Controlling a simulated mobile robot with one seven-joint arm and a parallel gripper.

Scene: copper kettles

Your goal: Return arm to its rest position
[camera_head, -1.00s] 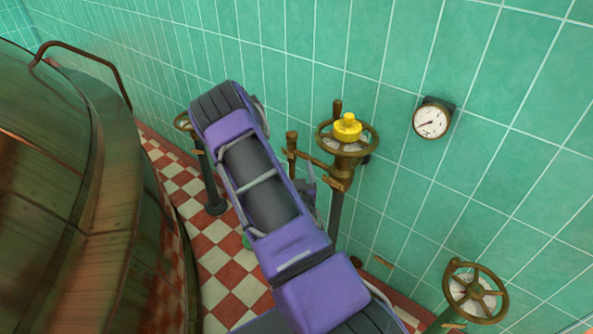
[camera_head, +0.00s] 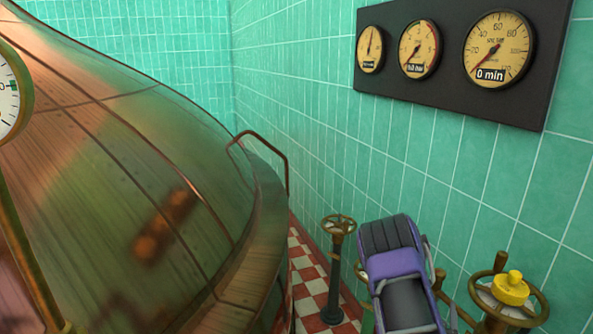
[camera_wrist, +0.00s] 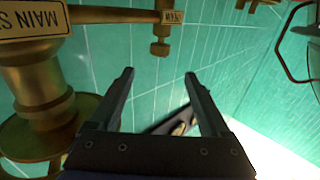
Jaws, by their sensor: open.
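My arm (camera_head: 397,270), purple and dark grey, shows at the bottom right of the head view, between a valve stand and the yellow-capped valve wheel. My gripper (camera_wrist: 158,85) is in the wrist view, its two dark fingers apart with nothing between them. Beyond the fingers are green wall tiles. My gripper's end is hidden in the head view.
A large copper kettle (camera_head: 150,170) fills the left. A valve wheel on a post (camera_head: 338,225) and a yellow-capped wheel (camera_head: 510,290) flank my arm. A gauge panel (camera_head: 450,95) hangs above. Brass pipework (camera_wrist: 35,75) is close at left in the wrist view.

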